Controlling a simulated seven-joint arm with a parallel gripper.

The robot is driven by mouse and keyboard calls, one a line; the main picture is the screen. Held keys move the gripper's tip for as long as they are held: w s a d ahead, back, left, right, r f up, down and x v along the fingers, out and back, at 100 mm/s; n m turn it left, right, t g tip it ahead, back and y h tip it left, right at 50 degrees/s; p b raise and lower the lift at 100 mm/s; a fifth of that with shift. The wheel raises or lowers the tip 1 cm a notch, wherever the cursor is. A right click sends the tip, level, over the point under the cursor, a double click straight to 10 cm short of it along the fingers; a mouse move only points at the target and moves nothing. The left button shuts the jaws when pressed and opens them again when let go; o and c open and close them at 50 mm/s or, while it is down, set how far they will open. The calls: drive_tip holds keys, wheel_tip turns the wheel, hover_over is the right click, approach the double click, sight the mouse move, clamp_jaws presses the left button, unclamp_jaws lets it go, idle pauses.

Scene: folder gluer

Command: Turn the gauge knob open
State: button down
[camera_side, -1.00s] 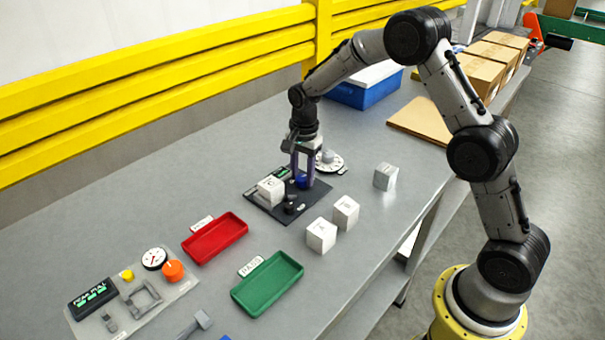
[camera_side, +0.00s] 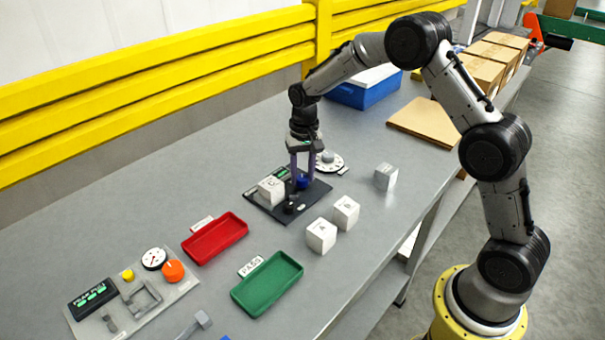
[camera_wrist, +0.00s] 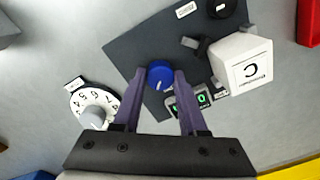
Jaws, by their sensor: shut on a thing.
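The dark gauge plate (camera_side: 268,212) lies on the bench with a blue knob (camera_wrist: 160,74) on it. The knob is round with a pale mark on its top; it also shows in the side view (camera_side: 303,183). My gripper (camera_wrist: 160,78) points down with its two purple fingers on either side of the blue knob, shut on it. A white lettered cube (camera_wrist: 243,66) sits on the plate beside a small green-lit display (camera_wrist: 188,102). A black knob (camera_wrist: 222,5) is on the plate's other corner.
A white numbered dial (camera_side: 328,161) stands close behind my gripper. Loose cubes (camera_side: 346,212) lie in front of the plate. A red tray (camera_side: 216,238) and green tray (camera_side: 267,284) are to the left. A blue bin (camera_side: 362,92) stands behind.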

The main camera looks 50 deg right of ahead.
sight(303, 177)
drive_tip(key=n, duration=0.4)
drive_tip(key=shift+r+n, duration=0.1)
drive_tip(key=shift+n, duration=2.1)
drive_tip(key=shift+c, duration=2.2)
unclamp_jaws()
wheel_tip(303, 177, up, 14)
drive_tip(key=shift+d, duration=0.2)
drive_tip(key=shift+a, duration=0.1)
